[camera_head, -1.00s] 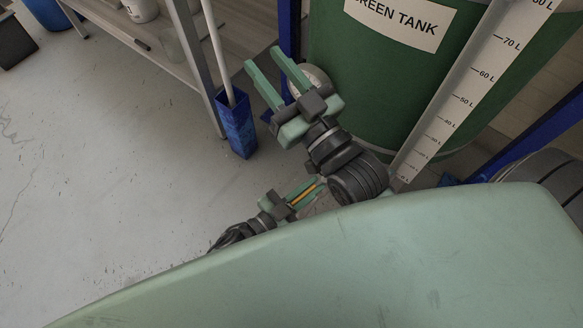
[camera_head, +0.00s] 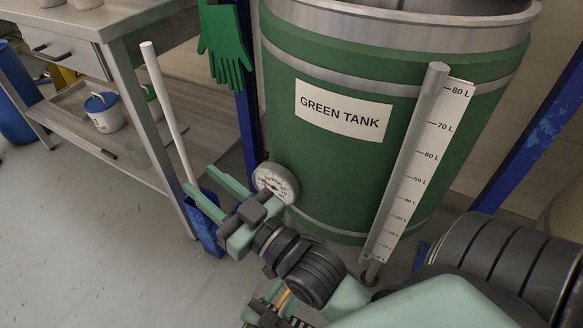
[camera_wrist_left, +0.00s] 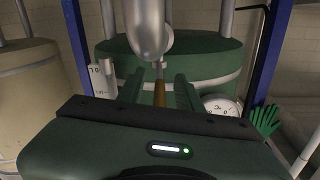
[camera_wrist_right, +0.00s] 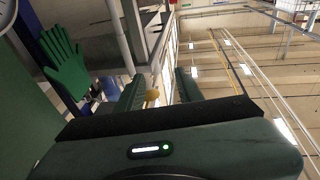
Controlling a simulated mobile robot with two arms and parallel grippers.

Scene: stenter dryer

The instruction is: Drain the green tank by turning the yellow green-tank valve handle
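The green tank (camera_head: 335,165) stands at the centre of the head view, with a white name label, a round gauge (camera_head: 276,183) and a litre scale. The yellow valve handle shows as a small strip (camera_head: 283,298) low in the head view. In the left wrist view the handle (camera_wrist_left: 160,93) hangs from a metal pipe fitting, between my left fingers with gaps on both sides. My left gripper (camera_head: 284,290) is open around it, partly hidden by my right arm. My right gripper (camera_head: 201,178) is open and empty left of the gauge.
A metal workbench (camera_head: 150,25) with a lower shelf of containers stands at the left. A blue holder (camera_head: 205,240) with a white rod is beside my right gripper. A green glove (camera_head: 224,50) hangs on a blue post. Open floor lies at the lower left.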

